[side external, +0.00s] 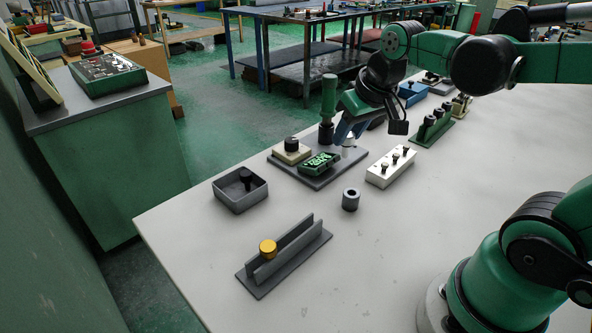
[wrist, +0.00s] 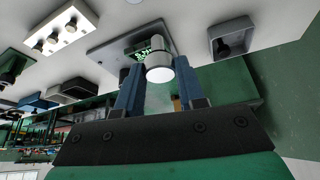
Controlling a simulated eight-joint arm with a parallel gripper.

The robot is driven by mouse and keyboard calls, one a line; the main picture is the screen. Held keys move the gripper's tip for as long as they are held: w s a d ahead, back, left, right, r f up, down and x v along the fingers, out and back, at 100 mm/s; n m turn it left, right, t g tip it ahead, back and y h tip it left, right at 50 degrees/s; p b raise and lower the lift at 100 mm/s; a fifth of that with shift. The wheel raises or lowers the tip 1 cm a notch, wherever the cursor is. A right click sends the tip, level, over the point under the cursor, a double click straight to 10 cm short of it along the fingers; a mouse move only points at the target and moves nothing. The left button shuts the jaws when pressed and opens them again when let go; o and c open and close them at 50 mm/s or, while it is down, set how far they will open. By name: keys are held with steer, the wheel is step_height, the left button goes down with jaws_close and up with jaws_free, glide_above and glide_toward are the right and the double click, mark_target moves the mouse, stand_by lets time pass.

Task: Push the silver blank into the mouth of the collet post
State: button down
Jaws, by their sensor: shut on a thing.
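The silver blank (wrist: 160,68) is a pale, shiny cylinder held between the two blue fingers of my gripper (wrist: 159,78) in the wrist view. In the side view my gripper (side external: 346,135) is over the right edge of the grey base plate, and the blank (side external: 349,146) shows by the fingertips, partly hidden. I cannot tell whether it touches the plate. A short grey cylinder with a dark round hole in its top, apparently the collet post (side external: 351,202), stands upright on the table in front of the plate, apart from the blank.
The base plate (side external: 318,178) carries a cream block, a green display unit (side external: 319,163) and a tall green-topped post (side external: 328,100). A white block with black knobs (side external: 390,167) is right of the collet post. A grey tray (side external: 240,197) and slotted rail (side external: 285,262) stand left.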

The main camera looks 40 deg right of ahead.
steer(key=shift+s+d+f+m+h, duration=0.15)
steer(key=shift+s+d+f+m, duration=0.15)
steer(key=shift+d+f, duration=0.25)
steer(key=shift+s+d+f+m+h, duration=0.15)
steer(key=shift+s+d+f+m, duration=0.15)
steer(key=shift+d+f, duration=0.25)
steer(key=shift+d, duration=0.1)
glide_above(349, 191)
steer(key=s, duration=0.1)
steer(key=shift+s+a+f, duration=0.1)
steer(key=shift+f, duration=1.3)
steer(key=shift+s+a+f, duration=0.1)
steer(key=shift+f, duration=1.3)
steer(key=shift+f, duration=1.75)
steer(key=shift+r, duration=1.45)
steer(key=shift+f, duration=1.6)
